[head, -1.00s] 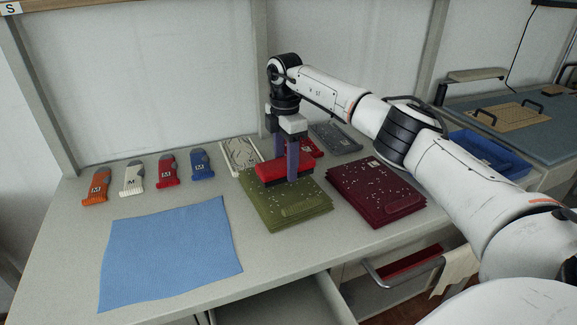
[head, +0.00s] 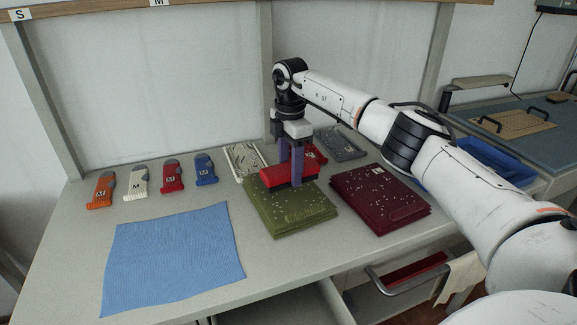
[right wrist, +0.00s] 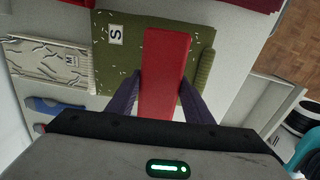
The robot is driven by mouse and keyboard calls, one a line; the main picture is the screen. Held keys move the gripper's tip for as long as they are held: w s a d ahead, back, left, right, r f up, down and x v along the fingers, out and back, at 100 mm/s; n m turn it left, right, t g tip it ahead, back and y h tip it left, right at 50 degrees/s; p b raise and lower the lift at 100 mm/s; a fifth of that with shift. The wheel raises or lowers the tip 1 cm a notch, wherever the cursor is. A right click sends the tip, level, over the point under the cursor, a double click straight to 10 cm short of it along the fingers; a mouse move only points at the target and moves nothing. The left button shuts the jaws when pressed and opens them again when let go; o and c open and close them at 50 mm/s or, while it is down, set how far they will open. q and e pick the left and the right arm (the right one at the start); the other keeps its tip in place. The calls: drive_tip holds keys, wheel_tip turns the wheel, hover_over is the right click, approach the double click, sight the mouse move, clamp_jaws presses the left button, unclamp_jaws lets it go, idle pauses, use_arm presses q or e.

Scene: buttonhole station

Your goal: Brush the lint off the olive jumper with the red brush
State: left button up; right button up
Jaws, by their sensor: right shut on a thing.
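The folded olive jumper (head: 292,218) lies on the table, with white lint specks on it and a label marked S that shows in the right wrist view (right wrist: 115,34). My right gripper (head: 297,178) is shut on the red brush (head: 275,180), its two purple fingers on either side. The red brush also shows in the right wrist view (right wrist: 166,65), over the middle of the jumper. It is level at the jumper's back part; I cannot tell whether its bristles touch the cloth. My left gripper is not in view.
A dark red folded jumper (head: 375,205) with specks lies right of the olive one. A patterned folded piece (head: 240,160) and a grey one (head: 342,145) lie behind. A blue cloth (head: 170,260) lies front left. An open drawer (head: 405,278) sits below.

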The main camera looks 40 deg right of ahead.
drive_tip(key=shift+s+a+r, duration=0.65)
drive_tip(key=shift+s+a, duration=0.85)
drive_tip(key=shift+s, duration=5.7)
drive_tip(key=shift+w+d+r, duration=0.25)
drive_tip(key=shift+w+d, duration=0.35)
drive_tip(key=shift+w, duration=2.15)
drive_tip(key=shift+w+d+r, duration=0.25)
drive_tip(key=shift+w+d, duration=0.35)
drive_tip(key=shift+w, duration=2.2)
drive_tip(key=shift+w+d+r, duration=0.25)
drive_tip(key=shift+w+d, duration=0.35)
drive_tip(key=shift+w, duration=2.15)
drive_tip(key=shift+r, duration=0.1)
drive_tip(key=shift+r, duration=2.9)
